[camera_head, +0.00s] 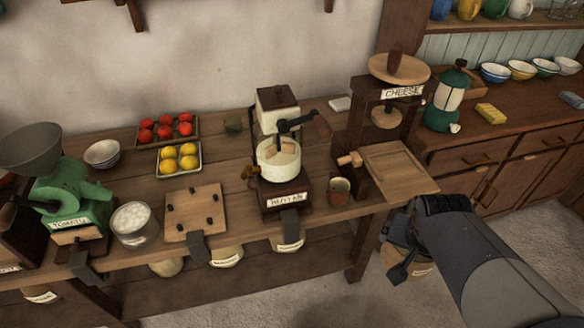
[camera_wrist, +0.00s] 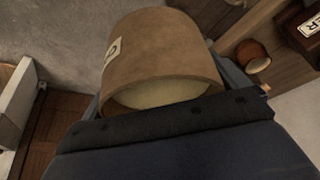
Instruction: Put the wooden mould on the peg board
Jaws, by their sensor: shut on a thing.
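The wooden mould is a round tan tub with a pale label and a pale inside; it fills the upper middle of the wrist view (camera_wrist: 165,50). My gripper (camera_wrist: 178,110) is shut on it. In the head view the mould (camera_head: 410,262) is partly hidden by my gripper (camera_head: 405,250), below and in front of the right end of the workbench. The peg board (camera_head: 193,210), a square wooden board with several dark pegs, lies on the bench left of centre. No mould stands on it.
A white bowl (camera_head: 133,222) and green grinder (camera_head: 72,190) stand left of the peg board. A churn-like machine (camera_head: 279,160) stands right of it, then a small brown cup (camera_head: 339,190) and the cheese press (camera_head: 395,110). Dark brackets stick out at the bench front.

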